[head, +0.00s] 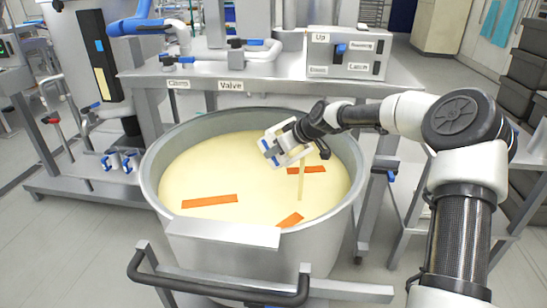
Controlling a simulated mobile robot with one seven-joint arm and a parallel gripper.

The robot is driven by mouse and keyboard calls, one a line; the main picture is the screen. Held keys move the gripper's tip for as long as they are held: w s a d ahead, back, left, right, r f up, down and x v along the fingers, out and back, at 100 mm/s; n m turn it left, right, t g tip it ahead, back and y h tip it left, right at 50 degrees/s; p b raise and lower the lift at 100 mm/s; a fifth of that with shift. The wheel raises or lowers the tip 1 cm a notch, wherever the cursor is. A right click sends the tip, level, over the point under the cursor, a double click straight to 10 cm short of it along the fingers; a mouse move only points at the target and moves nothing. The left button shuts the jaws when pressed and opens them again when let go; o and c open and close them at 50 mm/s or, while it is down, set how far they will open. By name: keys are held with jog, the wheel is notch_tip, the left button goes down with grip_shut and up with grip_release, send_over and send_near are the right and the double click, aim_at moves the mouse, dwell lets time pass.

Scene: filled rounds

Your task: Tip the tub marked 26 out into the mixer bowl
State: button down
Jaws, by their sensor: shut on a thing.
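The mixer bowl (152,185) is a large round steel bowl in the middle of the head view. It is filled well up with a pale yellow mass (250,180). My gripper (284,147) is over the bowl, right of its middle. It is shut on a small white and blue thing (272,153), which is tilted. I cannot make out a number on it, nor tell surely that it is the tub. A narrow pale yellow vertical strip (301,182) shows below my gripper; it looks like a stream reaching the mass.
Several orange strips (210,201) lie on the yellow surface. A steel bench behind bears a control box (347,52) and labels reading Clamp (178,84) and Valve (230,85). A dark handle (215,288) is at the bowl's front. Grey crates (525,70) stand at right.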

jog(key=shift+s+d+r+t+y+b, duration=0.15)
jog(key=shift+t+y+b, duration=0.45)
jog(key=shift+b, duration=1.5)
jog(key=shift+s+d+f+t+y+b, duration=0.15)
jog(key=shift+t+y+b, duration=0.45)
jog(key=shift+b, duration=1.45)
jog(key=shift+s+d+r+t+y, duration=0.1)
jog(key=shift+s+d+t+y, duration=0.15)
jog(key=shift+t+y, duration=0.3)
jog(key=shift+s+d+r+t+y, duration=0.1)
jog(key=shift+s+d+t+y, duration=0.05)
jog(key=shift+t+y, duration=0.25)
jog(key=shift+r, duration=0.15)
dwell(1.4)
